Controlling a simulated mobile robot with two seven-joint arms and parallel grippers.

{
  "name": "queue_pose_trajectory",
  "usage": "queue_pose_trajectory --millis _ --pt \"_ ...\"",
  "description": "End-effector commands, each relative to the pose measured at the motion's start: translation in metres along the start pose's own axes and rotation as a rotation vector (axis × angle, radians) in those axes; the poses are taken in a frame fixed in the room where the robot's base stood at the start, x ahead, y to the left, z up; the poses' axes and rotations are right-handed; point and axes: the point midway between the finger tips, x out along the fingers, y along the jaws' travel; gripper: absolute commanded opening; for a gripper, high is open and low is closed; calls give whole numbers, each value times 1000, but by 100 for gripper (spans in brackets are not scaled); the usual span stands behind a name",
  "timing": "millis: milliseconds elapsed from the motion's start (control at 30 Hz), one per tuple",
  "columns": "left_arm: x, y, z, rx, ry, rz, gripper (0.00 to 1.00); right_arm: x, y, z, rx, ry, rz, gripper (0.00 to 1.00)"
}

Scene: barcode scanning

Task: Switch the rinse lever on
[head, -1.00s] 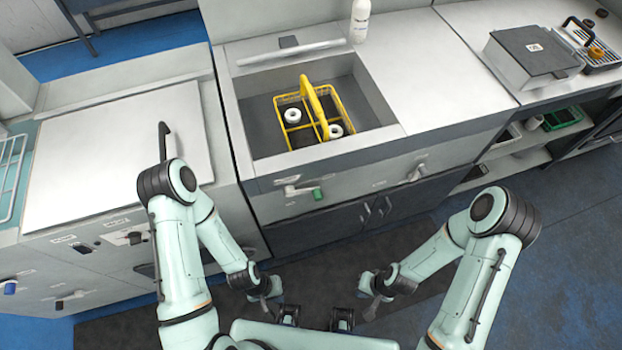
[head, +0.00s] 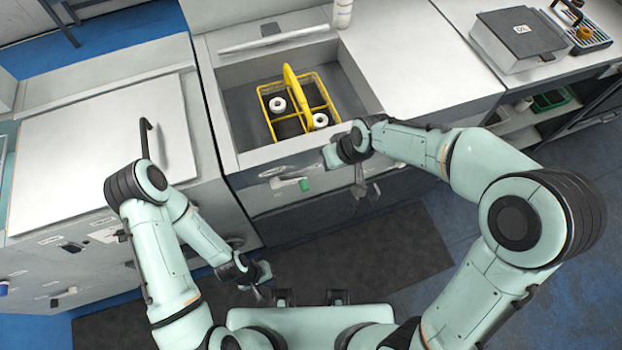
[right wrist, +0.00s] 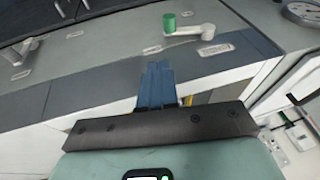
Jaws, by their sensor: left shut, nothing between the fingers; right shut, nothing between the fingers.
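A lever with a green grip (head: 304,184) sits on the front panel below the sink; its pale arm points sideways. In the right wrist view the green grip (right wrist: 169,22) stands at the end of the pale arm. My left gripper (head: 261,289) is shut and empty, low near my base.
A yellow caddy (head: 289,101) with white-topped items stands in the sink (head: 226,104). A white bottle (head: 343,13) stands behind. A grey box (head: 518,36) is on the right counter. The floor before the sink is clear.

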Motion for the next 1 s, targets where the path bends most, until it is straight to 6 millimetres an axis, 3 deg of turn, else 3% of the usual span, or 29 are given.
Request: queue_pose_trajectory --millis 333,800,1000 --pt "1 0 0 0 -1 0 0 13 0 1 1 -3 0 0" --pt "4 -2 2 -1 -3 -1 0 107 -1 2 2 -5 -1 0" --pt "2 -1 1 0 -2 -1 0 129 -12 8 -1 -1 -1 0"
